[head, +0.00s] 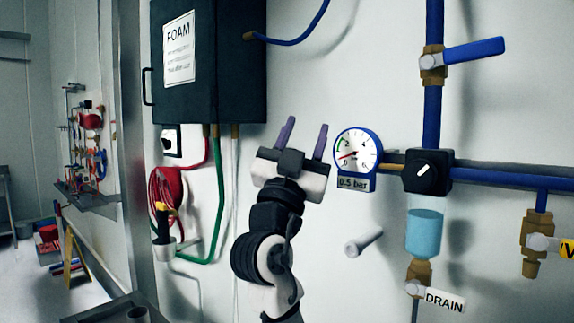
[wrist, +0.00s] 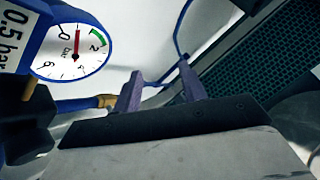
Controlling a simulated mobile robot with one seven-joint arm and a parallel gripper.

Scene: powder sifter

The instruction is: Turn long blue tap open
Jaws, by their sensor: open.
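The long blue tap lever (head: 475,52) is at the upper right of the head view. It points right and slightly up from a brass valve (head: 432,65) on the vertical blue pipe (head: 432,118). My gripper (head: 303,137) is raised near the middle, below and well to the left of the lever. Its two purple fingers are spread and point up, with nothing between them. The fingers also show in the wrist view (wrist: 160,70). I cannot make out the lever in the wrist view.
A round gauge (head: 358,150) marked 0.5 bar and a black regulator (head: 428,172) stand right of my gripper. A dark FOAM cabinet (head: 238,60) is up and left. Below are a blue bowl (head: 424,232) and the DRAIN valve (head: 418,275).

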